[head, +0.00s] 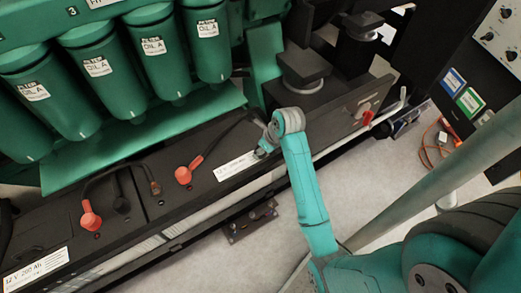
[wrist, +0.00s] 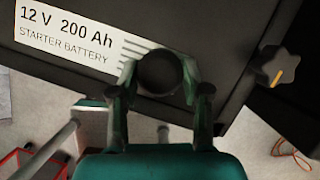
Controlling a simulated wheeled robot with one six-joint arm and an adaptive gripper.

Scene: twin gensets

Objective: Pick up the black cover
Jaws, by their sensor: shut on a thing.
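The black cover (wrist: 160,72) is a round dark cap seen end-on in the wrist view. My gripper (wrist: 160,80) has one finger on each side of it and is shut on it. The cover is over or close to the dark battery top, beside the "12 V 200 Ah starter battery" label (wrist: 70,38). Whether it still touches the battery cannot be told. In the head view my gripper (head: 264,149) is at the right end of the long battery box (head: 160,215); the cover there is mostly hidden by it.
Green oil filters (head: 150,50) hang behind. A black knob (wrist: 277,67) is at right in the wrist view. Pale floor (head: 270,215) lies in front.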

